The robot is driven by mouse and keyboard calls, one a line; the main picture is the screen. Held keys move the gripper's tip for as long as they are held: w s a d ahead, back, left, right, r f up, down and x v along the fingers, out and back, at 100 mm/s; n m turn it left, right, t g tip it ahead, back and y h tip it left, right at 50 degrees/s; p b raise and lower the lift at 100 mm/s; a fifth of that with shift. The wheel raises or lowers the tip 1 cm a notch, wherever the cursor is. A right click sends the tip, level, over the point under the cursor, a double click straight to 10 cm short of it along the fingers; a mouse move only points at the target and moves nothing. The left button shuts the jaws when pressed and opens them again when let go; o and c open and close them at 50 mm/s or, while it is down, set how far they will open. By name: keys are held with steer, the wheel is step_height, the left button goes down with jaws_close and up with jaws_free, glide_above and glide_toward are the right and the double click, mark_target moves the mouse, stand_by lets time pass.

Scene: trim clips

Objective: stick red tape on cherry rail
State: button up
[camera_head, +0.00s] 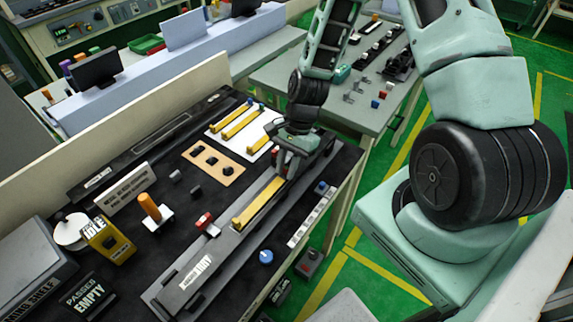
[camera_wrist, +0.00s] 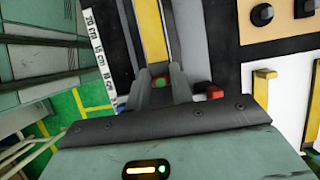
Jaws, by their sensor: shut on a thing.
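My gripper (camera_head: 288,172) is low over the far end of a yellow rail (camera_head: 260,203), which lies in a long grey fixture (camera_head: 165,291). The yellow rail also shows there (camera_wrist: 153,32), running away beyond the fingertips. I cannot tell whether the held piece touches the rail. A red block (camera_wrist: 214,92) is just right of the fingers. No rail looks cherry-coloured, and I cannot pick out a tape for certain.
A red clip (camera_head: 204,220) sits by the fixture's left side. More yellow rails lie on a white sheet (camera_head: 215,135) at the back. A white ruler strip (camera_head: 309,219) and a blue round knob (camera_head: 266,257) are on the right. An orange-handled tool (camera_head: 149,206) stands left.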

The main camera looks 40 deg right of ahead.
steer(key=o, duration=1)
steer(key=shift+o, duration=0.2)
steer(key=b+v, duration=0.2)
steer(key=v, duration=1.5)
steer(key=shift+r+b, duration=0.25)
steer(key=shift+b, duration=0.05)
steer(key=s+a+n+h+b, duration=0.2)
steer(key=s+a+n, duration=0.3)
steer(key=a+n, duration=0.6)
steer(key=s+a+n+t+h+b, duration=0.1)
steer(key=s+a+n+b, duration=0.1)
steer(key=s+a+n, duration=0.8)
steer(key=s+r+n, duration=0.1)
steer(key=s, duration=0.2)
steer(key=shift+a+h, duration=0.35)
steer(key=shift+h, duration=0.05)
